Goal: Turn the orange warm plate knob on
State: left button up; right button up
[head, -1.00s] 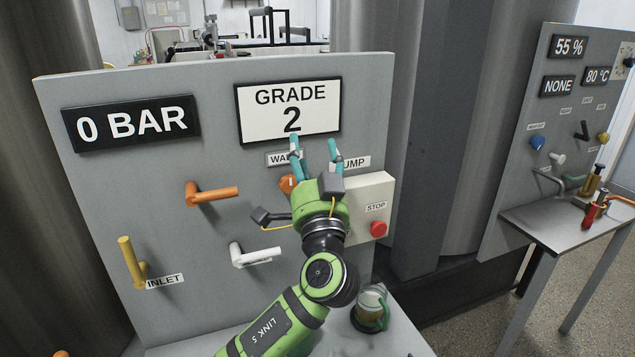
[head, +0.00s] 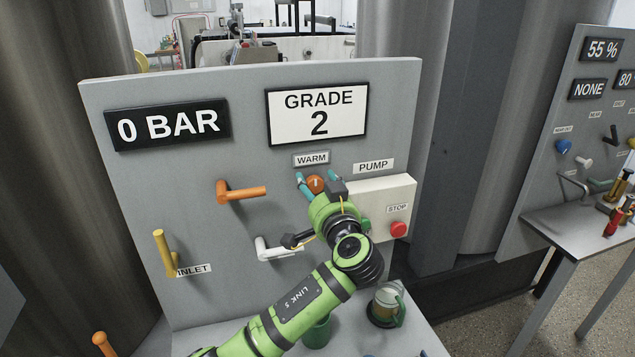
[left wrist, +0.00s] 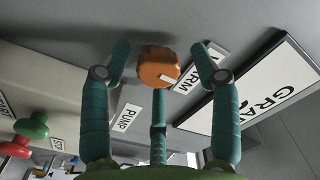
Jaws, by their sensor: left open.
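The orange warm plate knob (head: 316,184) sits on the grey panel just under the WARM label (head: 311,159). A pale mark shows on its face. My left gripper (head: 318,178) is at the knob, its teal fingers spread on either side of it. In the left wrist view the orange knob (left wrist: 159,66) lies between the tips of the open fingers (left wrist: 162,62). I see no clear contact between the fingers and the knob. My right gripper is not in view.
The pump box with a red STOP button (head: 398,229) and a green button (head: 366,224) is right of my gripper. Orange (head: 242,192), white (head: 275,252) and yellow (head: 163,252) handles stick out on the left. A glass jar (head: 386,303) stands on the shelf below.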

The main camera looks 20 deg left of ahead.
pick_arm(q)
jog(key=c, duration=1.1)
jog(key=shift+r, duration=0.1)
jog(key=shift+c, duration=0.2)
jog(key=shift+r+m, duration=0.1)
jog(key=shift+m, duration=0.2)
jog(key=m+p, duration=0.1)
jog(key=m, duration=0.1)
jog(key=shift+r+m, duration=0.15)
jog(key=shift+m, duration=0.15)
jog(key=m+p, duration=0.1)
jog(key=m, duration=0.1)
jog(key=shift+m+p, duration=0.3)
jog(key=shift+p, duration=0.05)
jog(key=m+p, duration=0.2)
jog(key=m, duration=0.1)
jog(key=shift+m+p, duration=0.75)
jog(key=shift+m, duration=0.95)
